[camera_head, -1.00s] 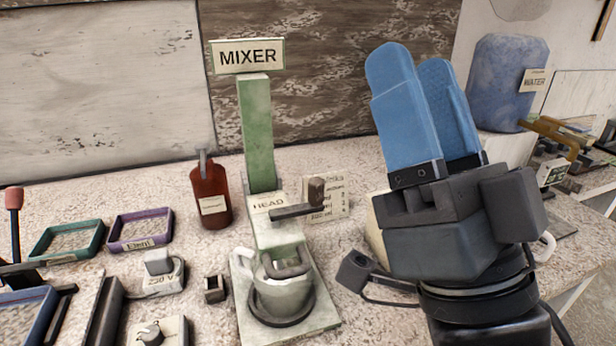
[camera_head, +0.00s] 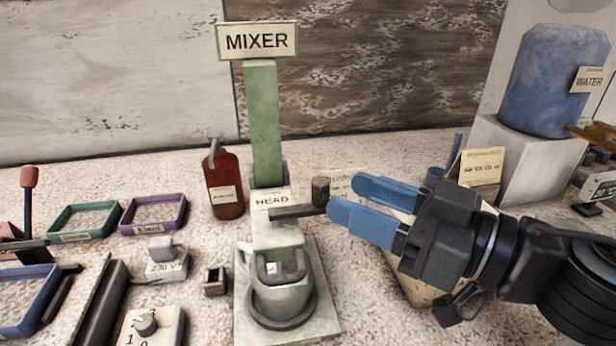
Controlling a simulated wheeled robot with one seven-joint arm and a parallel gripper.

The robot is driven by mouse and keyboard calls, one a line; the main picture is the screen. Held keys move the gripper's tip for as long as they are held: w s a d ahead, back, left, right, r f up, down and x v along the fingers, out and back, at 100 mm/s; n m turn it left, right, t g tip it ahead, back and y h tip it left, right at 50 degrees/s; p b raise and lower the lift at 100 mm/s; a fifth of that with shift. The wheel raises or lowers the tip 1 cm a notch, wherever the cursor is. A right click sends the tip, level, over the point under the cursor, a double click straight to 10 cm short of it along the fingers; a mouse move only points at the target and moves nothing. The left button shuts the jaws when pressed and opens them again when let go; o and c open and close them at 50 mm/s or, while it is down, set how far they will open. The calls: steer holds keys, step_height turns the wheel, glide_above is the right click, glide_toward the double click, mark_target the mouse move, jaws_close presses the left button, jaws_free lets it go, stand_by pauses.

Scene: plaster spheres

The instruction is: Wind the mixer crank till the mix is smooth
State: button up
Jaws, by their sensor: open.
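The mixer is a green stand (camera_head: 263,120) with a sign reading MIXER (camera_head: 257,41) on top. Its pale head (camera_head: 272,200) is labelled HEAD. The crank arm (camera_head: 291,212) sticks out to the right from the head and ends in an upright brown knob (camera_head: 320,191). A white mug (camera_head: 280,296) stands on the base under the head, with a dark stirrer in its mouth; the mix inside cannot be made out. My gripper (camera_head: 343,203) comes in from the right, its blue fingers pointing left. It is open and empty, its fingertips close to the right of the knob.
A brown bottle (camera_head: 223,186) stands left of the stand. Green (camera_head: 84,220) and purple (camera_head: 154,213) trays lie further left, with a small box (camera_head: 215,282) nearer the mixer. A blue water container (camera_head: 556,80) stands on a white block at the back right.

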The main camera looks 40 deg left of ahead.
steer(key=a, duration=0.7)
steer(key=shift+s+a+f+p, duration=0.15)
steer(key=shift+s+a+p, duration=0.05)
steer(key=shift+a+p, duration=0.15)
jaws_close()
stand_by(0.4)
